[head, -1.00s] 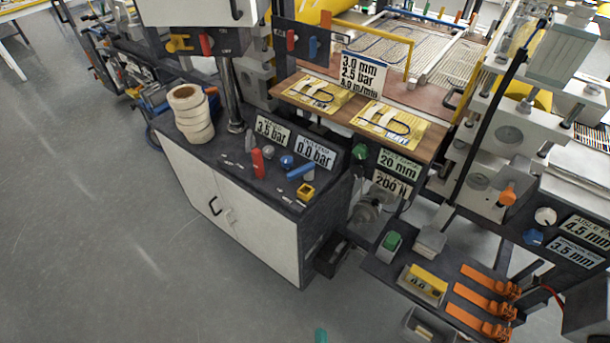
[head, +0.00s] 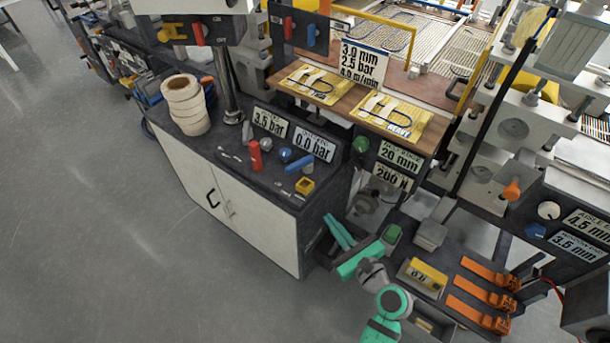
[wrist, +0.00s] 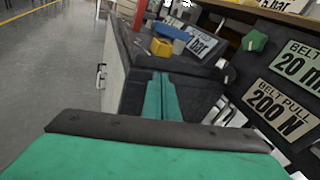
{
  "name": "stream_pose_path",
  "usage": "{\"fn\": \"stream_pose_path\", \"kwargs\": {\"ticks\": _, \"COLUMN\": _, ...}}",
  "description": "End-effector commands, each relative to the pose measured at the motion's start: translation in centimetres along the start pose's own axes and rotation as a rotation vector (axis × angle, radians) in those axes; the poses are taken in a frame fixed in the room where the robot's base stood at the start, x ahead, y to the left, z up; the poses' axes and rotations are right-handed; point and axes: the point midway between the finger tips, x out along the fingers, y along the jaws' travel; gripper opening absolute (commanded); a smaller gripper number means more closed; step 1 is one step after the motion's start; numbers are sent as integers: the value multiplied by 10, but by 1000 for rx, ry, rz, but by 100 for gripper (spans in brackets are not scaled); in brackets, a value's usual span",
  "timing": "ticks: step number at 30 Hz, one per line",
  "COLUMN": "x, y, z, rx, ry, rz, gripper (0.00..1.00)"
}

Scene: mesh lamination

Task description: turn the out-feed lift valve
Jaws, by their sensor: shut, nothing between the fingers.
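The blue lever valve (head: 300,163) sits on the dark cabinet top in front of the 0.0 bar sign (head: 313,146), whose small upper text is too blurred to read surely. Its handle lies low and slanted. The blue lever also shows near the top of the wrist view (wrist: 172,32), partly behind a yellow block (wrist: 161,47). A red lever (head: 256,157) stands upright to its left, by the 3.5 bar sign (head: 271,122). My green gripper (head: 331,221) is shut and empty, beside the cabinet's right end, apart from the levers. Its fingers meet in the wrist view (wrist: 160,82).
A yellow block (head: 305,187) sits on the cabinet's front edge near the blue lever. White rolls (head: 187,104) stand at the left. A green knob (head: 361,145) and the 20 mm sign (head: 399,157) are to the right. The floor (head: 130,260) before the cabinet is clear.

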Motion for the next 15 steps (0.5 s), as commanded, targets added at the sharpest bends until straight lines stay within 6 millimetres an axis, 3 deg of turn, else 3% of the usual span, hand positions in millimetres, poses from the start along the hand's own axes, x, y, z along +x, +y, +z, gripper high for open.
{"fn": "stream_pose_path", "kwargs": {"ticks": 3, "x": 5, "y": -15, "z": 28, "rx": 118, "ry": -79, "rz": 43, "gripper": 0}}
{"fn": "stream_pose_path", "kwargs": {"ticks": 6, "x": 6, "y": -20, "z": 41, "rx": 174, "ry": -114, "rz": 70, "gripper": 0}}
{"fn": "stream_pose_path", "kwargs": {"ticks": 11, "x": 11, "y": -21, "z": 48, "rx": 202, "ry": -130, "rz": 85, "gripper": 0}}
{"fn": "stream_pose_path", "kwargs": {"ticks": 15, "x": 28, "y": -19, "z": 50, "rx": 201, "ry": -130, "rz": 85, "gripper": 0}}
